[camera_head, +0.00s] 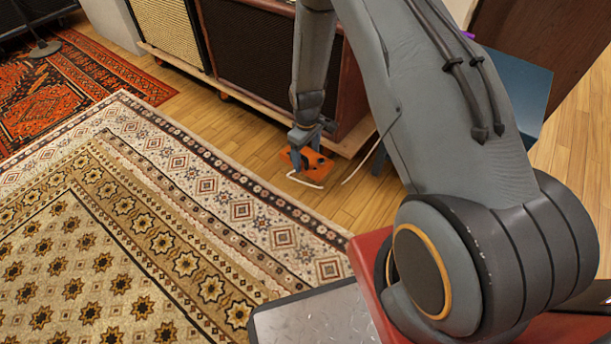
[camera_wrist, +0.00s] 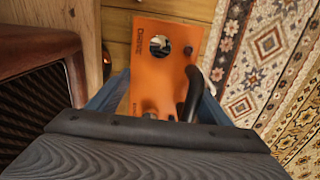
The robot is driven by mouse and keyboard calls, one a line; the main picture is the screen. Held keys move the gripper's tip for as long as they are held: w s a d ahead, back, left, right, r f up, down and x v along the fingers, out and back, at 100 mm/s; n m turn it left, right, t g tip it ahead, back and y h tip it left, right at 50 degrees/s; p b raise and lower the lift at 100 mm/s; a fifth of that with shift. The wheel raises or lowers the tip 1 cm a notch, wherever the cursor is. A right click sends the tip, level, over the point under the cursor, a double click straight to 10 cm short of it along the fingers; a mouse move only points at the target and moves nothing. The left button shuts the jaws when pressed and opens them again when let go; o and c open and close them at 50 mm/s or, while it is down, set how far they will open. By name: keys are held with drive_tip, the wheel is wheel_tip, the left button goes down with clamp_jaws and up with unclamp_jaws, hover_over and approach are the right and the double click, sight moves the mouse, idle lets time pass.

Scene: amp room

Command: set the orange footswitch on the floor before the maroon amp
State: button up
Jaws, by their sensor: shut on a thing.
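The orange footswitch (camera_head: 307,165) is at my gripper's end, low over the wood floor beside the carpet's edge. My gripper (camera_head: 305,150) points down and is shut on it. In the wrist view the orange footswitch (camera_wrist: 160,70) shows a round silver button, a dark knob and a black cable end, between my gripper's blue-grey fingers (camera_wrist: 160,100). The maroon amp (camera_head: 270,48), with a dark grille, stands right behind my gripper on a pale wooden platform. Its corner also shows at the left of the wrist view (camera_wrist: 40,48). I cannot tell whether the footswitch touches the floor.
A cream-grilled amp (camera_head: 168,28) stands left of the maroon one. A patterned carpet (camera_head: 200,170) covers the floor in front, and a red rug (camera_head: 60,95) lies at the left. A white cable runs by the footswitch. A strip of bare wood floor (camera_head: 235,120) lies before the platform.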

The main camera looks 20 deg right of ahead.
wheel_tip(320, 180, down, 8)
drive_tip(key=b, duration=0.4)
drive_tip(key=shift+f, duration=0.15)
drive_tip(key=o, duration=1.6)
